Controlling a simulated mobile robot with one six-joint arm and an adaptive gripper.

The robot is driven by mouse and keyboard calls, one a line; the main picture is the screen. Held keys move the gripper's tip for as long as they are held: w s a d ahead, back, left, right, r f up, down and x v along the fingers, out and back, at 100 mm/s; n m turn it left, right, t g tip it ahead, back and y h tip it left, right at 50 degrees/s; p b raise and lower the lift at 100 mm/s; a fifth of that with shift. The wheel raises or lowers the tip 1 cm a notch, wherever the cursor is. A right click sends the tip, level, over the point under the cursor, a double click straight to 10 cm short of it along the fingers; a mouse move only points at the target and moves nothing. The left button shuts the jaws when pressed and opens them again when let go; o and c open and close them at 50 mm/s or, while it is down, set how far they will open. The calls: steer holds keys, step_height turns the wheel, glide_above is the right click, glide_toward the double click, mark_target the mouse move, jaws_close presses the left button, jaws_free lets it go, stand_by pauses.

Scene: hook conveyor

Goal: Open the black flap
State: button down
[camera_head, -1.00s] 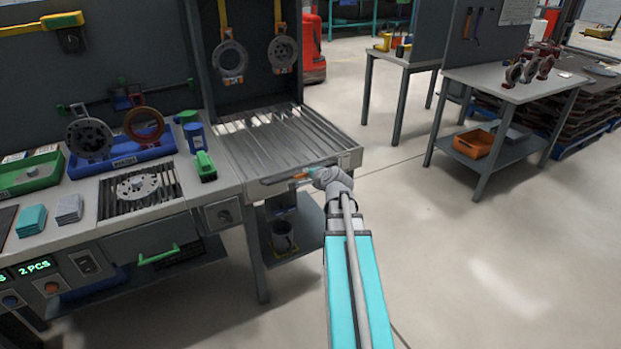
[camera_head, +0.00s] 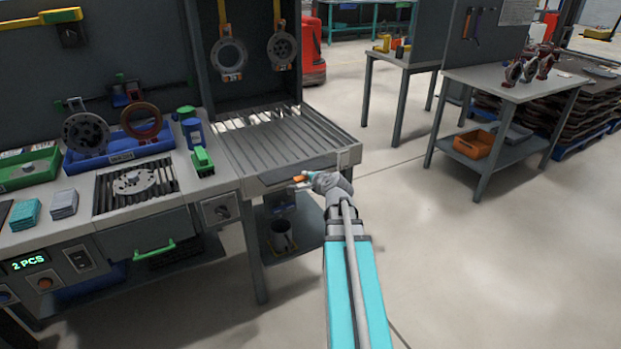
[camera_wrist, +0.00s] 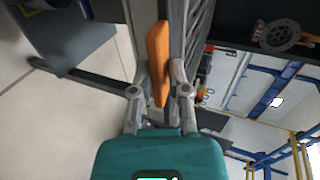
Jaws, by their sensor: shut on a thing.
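The black flap (camera_head: 283,172) is a long dark panel along the front edge of the slatted conveyor bed. An orange handle (camera_head: 299,178) shows at its front, close to my gripper (camera_head: 304,182). In the wrist view the orange handle (camera_wrist: 158,62) stands between the two fingers of my gripper (camera_wrist: 160,82), which are shut on it. The flap appears tilted outward a little from the bed's front. My arm hides part of the right end of the bed's front.
The slatted bed (camera_head: 270,140) is empty. The floor (camera_head: 450,260) to the right is clear.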

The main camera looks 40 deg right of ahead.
steer(key=shift+a, duration=0.15)
steer(key=c, duration=0.7)
jaws_free()
steer(key=shift+f, duration=0.1)
